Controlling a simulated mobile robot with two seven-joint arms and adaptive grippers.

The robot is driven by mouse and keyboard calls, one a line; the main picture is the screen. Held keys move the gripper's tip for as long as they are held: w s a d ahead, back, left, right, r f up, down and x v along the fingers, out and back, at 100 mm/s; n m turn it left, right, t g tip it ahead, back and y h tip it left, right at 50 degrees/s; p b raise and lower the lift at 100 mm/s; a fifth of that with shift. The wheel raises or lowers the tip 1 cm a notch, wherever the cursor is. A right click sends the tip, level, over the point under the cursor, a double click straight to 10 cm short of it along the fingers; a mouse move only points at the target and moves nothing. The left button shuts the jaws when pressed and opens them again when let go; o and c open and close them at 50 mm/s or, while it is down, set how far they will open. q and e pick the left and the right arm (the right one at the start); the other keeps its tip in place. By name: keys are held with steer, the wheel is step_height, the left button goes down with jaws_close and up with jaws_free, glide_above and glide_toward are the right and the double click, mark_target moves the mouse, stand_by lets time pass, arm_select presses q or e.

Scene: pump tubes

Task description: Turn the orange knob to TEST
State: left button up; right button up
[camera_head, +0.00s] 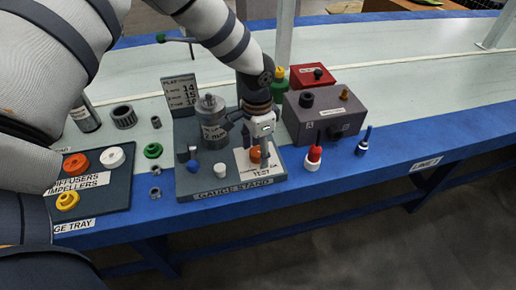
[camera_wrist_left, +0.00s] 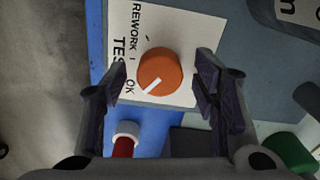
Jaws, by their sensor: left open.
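The orange knob (camera_head: 255,154) sits on a white label plate (camera_head: 245,168) at the right front of the gauge stand (camera_head: 215,190). In the left wrist view the orange knob (camera_wrist_left: 160,70) shows a white pointer line aimed down-left, toward the OK print. The label (camera_wrist_left: 180,25) reads REWORK, OK and TEST, partly hidden by the knob and a finger. My left gripper (camera_head: 261,150) is above the knob, pointing down. In the wrist view the left gripper (camera_wrist_left: 158,88) is open, with one finger each side of the knob and visible gaps. My right gripper is not in view.
A grey box (camera_head: 322,115) with knobs stands just right of the gripper. A metal cylinder (camera_head: 212,122) stands on the gauge stand to the left. A red-and-white bottle (camera_head: 314,157) and a blue pointed item (camera_head: 364,140) stand near the blue table edge (camera_head: 400,160).

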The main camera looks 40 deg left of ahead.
arm_select(q)
steer(key=c, duration=1.2)
steer(key=shift+o, duration=0.2)
steer(key=shift+m, duration=0.3)
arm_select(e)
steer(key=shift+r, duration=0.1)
arm_select(q)
steer(key=shift+r+m, duration=0.1)
steer(key=shift+m, duration=0.8)
steer(key=m, duration=0.2)
steer(key=shift+m+p, duration=0.35)
steer(key=shift+m, duration=0.05)
steer(key=m, duration=0.5)
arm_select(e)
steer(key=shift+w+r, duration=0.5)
arm_select(q)
steer(key=shift+m, duration=0.5)
